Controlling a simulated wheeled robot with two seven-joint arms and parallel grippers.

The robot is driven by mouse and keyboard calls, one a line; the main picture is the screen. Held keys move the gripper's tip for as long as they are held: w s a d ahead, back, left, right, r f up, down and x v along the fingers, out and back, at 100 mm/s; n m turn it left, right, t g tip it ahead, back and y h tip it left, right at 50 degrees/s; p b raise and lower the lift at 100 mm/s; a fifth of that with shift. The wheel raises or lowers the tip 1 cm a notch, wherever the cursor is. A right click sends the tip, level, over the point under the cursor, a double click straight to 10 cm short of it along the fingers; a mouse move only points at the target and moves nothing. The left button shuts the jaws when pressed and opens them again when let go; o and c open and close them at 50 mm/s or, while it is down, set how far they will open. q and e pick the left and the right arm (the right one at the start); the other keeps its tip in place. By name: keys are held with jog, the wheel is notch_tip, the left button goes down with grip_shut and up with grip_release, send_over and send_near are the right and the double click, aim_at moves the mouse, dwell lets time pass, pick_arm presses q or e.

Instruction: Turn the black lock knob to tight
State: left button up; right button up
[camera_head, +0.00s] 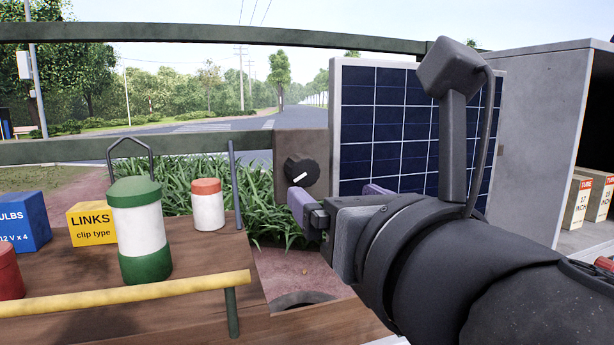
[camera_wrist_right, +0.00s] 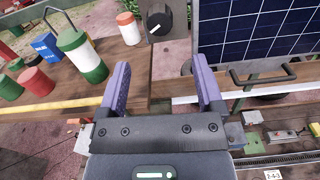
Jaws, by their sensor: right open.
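The black lock knob (camera_head: 301,172) with a white pointer line sits on a brown-grey plate (camera_head: 288,145) left of the solar panel. It also shows at the top of the right wrist view (camera_wrist_right: 158,20), ahead of the fingers. My right gripper (camera_wrist_right: 163,85) is open, with purple fingers apart and nothing between them. In the head view my right gripper (camera_head: 335,200) is just below and right of the knob, and does not appear to touch it. The pointer slants from lower left to upper right. My left gripper is not in view.
A solar panel (camera_head: 388,120) stands behind my right arm, beside a grey cabinet (camera_head: 540,130) with tube boxes. On the wooden deck (camera_head: 200,270) are a green-white canister (camera_head: 138,232), a red-topped jar (camera_head: 207,207), a yellow links box (camera_head: 92,224) and a blue bulbs box (camera_head: 22,222). A yellow rail edges the deck.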

aim_at(307, 174)
jog(key=p+x, duration=0.3)
jog(key=x, duration=0.5)
jog(key=shift+w+a, duration=0.1)
jog(key=shift+w, duration=0.5)
grip_shut()
